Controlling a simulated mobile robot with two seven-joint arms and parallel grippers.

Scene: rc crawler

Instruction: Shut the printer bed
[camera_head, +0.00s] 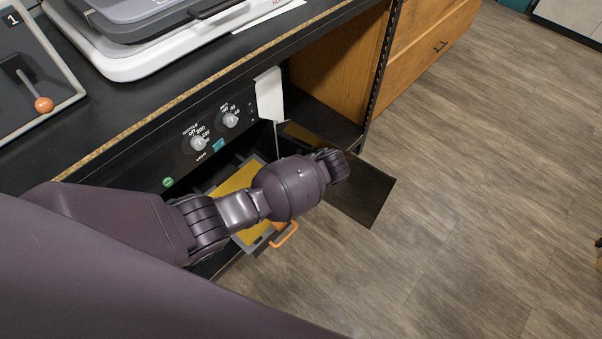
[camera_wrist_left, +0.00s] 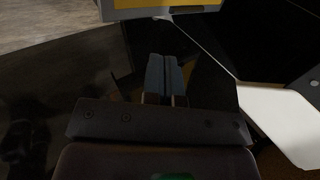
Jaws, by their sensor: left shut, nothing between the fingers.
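The printer bed (camera_head: 238,180) is a yellow plate in a grey frame with an orange handle (camera_head: 284,235). It sticks out of the dark opening under the knob panel. My left arm crosses over it and hides part of it. The bed's edge also shows at the top of the left wrist view (camera_wrist_left: 165,11). A dark glossy door (camera_head: 362,190) stands open to the right of the bed. My left gripper (camera_wrist_left: 165,72) is shut and empty, with the dark door behind its fingers. In the head view my wrist hides the fingers. My right gripper is not in view.
The knob panel (camera_head: 212,128) is above the bed, with a white bracket (camera_head: 270,95) at its right end. The black counter (camera_head: 110,98) above carries a grey and white machine (camera_head: 150,45) and a lever box (camera_head: 30,80). Open wood floor (camera_head: 470,190) lies to the right.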

